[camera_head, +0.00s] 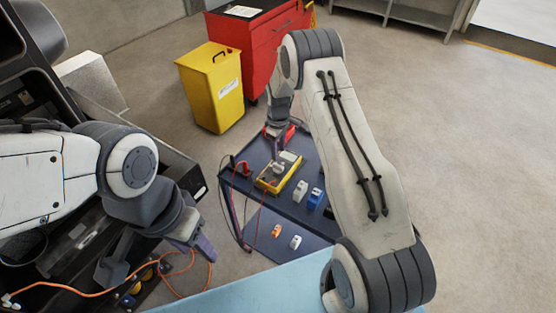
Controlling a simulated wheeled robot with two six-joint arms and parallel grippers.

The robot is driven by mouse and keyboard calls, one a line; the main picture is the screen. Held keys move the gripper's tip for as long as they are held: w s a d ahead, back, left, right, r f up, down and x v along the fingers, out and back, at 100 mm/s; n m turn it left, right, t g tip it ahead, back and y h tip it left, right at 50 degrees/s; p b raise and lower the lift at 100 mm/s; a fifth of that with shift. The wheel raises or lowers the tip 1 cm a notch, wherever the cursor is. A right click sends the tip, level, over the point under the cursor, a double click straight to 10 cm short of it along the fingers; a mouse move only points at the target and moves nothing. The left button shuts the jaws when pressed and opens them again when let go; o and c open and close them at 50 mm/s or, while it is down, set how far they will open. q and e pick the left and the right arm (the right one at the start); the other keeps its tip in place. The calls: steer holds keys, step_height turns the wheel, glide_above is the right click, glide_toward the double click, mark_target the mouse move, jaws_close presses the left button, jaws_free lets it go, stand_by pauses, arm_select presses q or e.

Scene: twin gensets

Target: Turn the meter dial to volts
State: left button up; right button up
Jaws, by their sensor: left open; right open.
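The yellow meter (266,185) lies on the top of a dark blue cart (249,158), with a pale screen at its upper right. My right gripper (277,162) reaches down over the meter from behind and is open. Its fingertips are at or just above the middle of the meter's face, where they hide the dial. I cannot tell whether they touch it, and the dial's setting is not readable. My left gripper (200,249) is open and empty, low at the left, apart from the cart.
A yellow bin (209,90) and red cabinet (252,50) stand behind. Dark machinery fills the left.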

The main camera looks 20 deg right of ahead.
mark_target(278, 165)
step_height(278, 165, down, 7)
steer(key=shift+f+p, duration=0.1)
steer(key=shift+p, duration=0.95)
jaws_close()
